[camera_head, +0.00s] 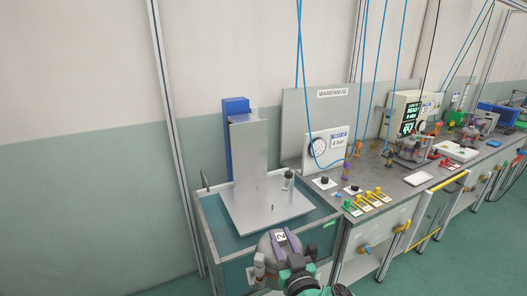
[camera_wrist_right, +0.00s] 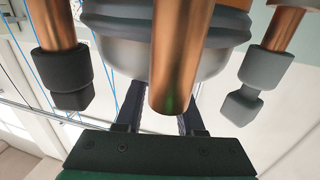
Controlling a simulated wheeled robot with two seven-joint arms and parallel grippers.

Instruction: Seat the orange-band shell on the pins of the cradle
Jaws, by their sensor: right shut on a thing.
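The metal plate of the cradle (camera_head: 245,208) lies beyond the shell, with a few small upright pins and an upright panel behind. My left gripper is not in view.
The plate sits over a glass-sided tank (camera_head: 222,243) with a blue column (camera_head: 235,107) behind. A small cylinder (camera_head: 288,181) stands at the plate's right. To the right, a grey bench (camera_head: 402,190) carries a gauge panel (camera_head: 322,146) and coloured valves. Blue hoses hang above.

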